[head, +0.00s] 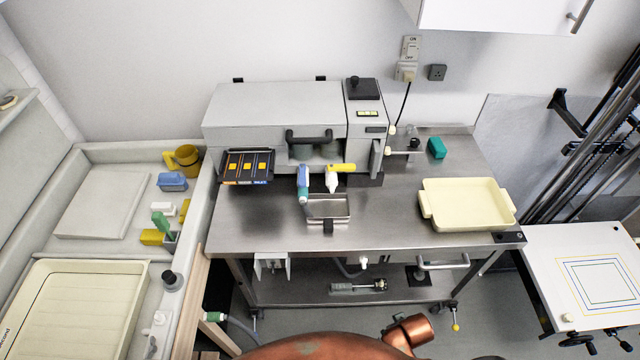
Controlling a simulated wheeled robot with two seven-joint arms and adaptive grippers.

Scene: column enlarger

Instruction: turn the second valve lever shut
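Two small valves are at the front of the grey machine (275,112) on the steel table, in the head view. One has a blue lever (303,174) pointing down towards the front, with a teal tip below it. To its right, the other has a yellow lever (342,168) pointing sideways to the right, over a white spout (331,184). I cannot tell from the picture which counts as the second. Neither of my grippers is in view, and nothing touches the levers.
A small steel tray (329,206) lies just in front of the valves. A cream tray (467,204) stands at the right of the table. The table front (265,232) is clear.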

